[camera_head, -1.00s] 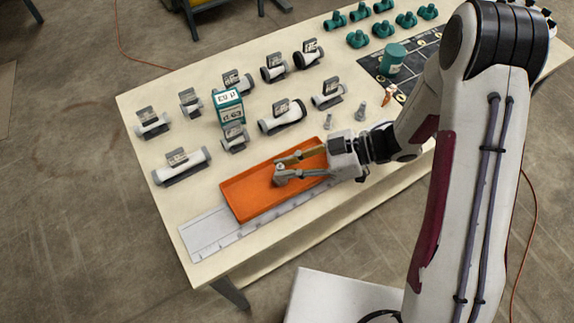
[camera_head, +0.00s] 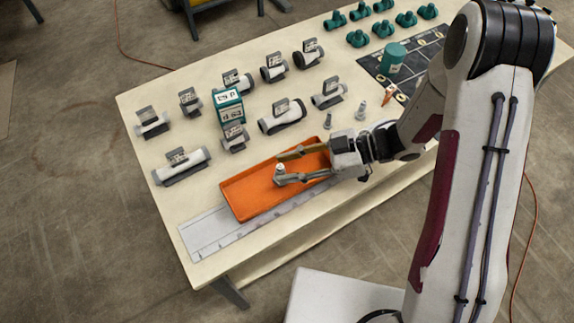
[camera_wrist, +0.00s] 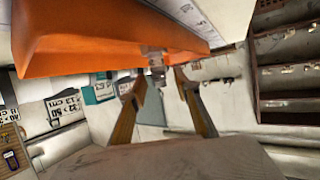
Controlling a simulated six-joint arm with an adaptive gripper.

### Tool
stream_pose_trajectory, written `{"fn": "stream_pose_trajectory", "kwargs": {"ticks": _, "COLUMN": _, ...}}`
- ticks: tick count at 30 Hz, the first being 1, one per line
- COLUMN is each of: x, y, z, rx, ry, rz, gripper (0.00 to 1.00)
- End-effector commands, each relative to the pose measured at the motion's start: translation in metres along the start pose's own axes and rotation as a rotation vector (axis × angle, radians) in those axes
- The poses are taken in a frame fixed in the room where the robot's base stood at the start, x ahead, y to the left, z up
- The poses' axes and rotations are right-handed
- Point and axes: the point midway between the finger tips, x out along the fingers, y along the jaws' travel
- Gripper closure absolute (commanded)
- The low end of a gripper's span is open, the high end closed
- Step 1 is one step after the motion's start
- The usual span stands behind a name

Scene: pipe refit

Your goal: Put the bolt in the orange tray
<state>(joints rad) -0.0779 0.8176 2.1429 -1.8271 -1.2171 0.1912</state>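The orange tray (camera_head: 250,200) lies near the table's front edge. It also fills the upper left of the wrist view (camera_wrist: 90,38). My gripper (camera_head: 280,169) reaches low over the tray from the right. In the wrist view its fingertips (camera_wrist: 159,73) are apart. A small grey bolt (camera_wrist: 155,60) shows between them, with a gap visible on each side. In the head view the bolt (camera_head: 280,168) appears upright within the tray's outline; its lower end is hidden by a finger, so I cannot tell whether it touches the floor.
Small grey upright pieces (camera_head: 328,120) (camera_head: 361,112) stand behind my gripper. Several grey pipe fittings (camera_head: 283,116) with tags and a teal-and-white labelled box (camera_head: 229,106) stand behind the tray. A teal cylinder (camera_head: 392,58) stands on a dark mat. A pale ruled strip (camera_head: 212,234) lies along the tray's front.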

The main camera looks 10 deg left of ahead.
Motion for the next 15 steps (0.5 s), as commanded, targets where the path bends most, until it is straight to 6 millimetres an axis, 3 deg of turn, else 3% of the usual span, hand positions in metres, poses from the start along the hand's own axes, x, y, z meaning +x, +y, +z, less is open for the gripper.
{"fn": "stream_pose_trajectory", "kwargs": {"ticks": 15, "x": -0.063, "y": 0.001, "z": 0.0, "rx": -0.002, "ry": 0.0, "rz": 0.005, "gripper": 0.69}}
